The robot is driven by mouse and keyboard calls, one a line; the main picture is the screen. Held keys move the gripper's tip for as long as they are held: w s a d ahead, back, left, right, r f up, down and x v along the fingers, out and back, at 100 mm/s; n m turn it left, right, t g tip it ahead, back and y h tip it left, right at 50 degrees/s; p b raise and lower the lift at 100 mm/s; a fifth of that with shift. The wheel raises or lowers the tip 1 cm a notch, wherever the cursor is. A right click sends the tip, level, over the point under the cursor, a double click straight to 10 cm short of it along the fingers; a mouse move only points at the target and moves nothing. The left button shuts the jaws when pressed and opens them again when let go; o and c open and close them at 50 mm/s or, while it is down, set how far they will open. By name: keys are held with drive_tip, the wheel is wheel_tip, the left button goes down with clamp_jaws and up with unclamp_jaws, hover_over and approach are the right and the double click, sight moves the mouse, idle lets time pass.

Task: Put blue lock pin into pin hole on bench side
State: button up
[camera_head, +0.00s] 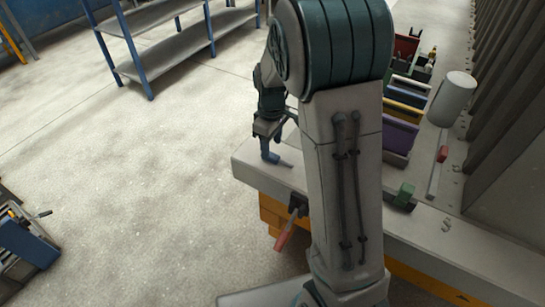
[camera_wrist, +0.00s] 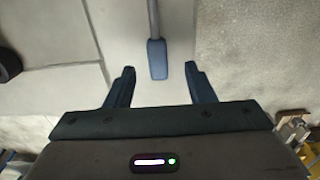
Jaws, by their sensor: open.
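The blue lock pin (camera_wrist: 157,60) shows in the wrist view, with its blue block end toward me and its grey shaft (camera_wrist: 153,18) running up out of the frame. It appears over the pale bench top. My gripper (camera_wrist: 161,72) is open, with one dark finger on each side of the blue end and a gap to both. In the head view my gripper (camera_head: 271,148) is low over the near left corner of the pale bench (camera_head: 255,172), and the pin is hard to tell from the fingers. I cannot make out the pin hole in either view.
A red-handled lever (camera_head: 284,236) sticks out from the bench side. A blue-framed shelf (camera_head: 150,50) stands behind.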

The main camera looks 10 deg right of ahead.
sight(272, 154)
wheel_tip(272, 154, down, 5)
drive_tip(key=shift+w+d+r, duration=0.1)
drive_tip(key=shift+r, duration=0.1)
clamp_jaws()
drive_tip(key=shift+r, duration=0.1)
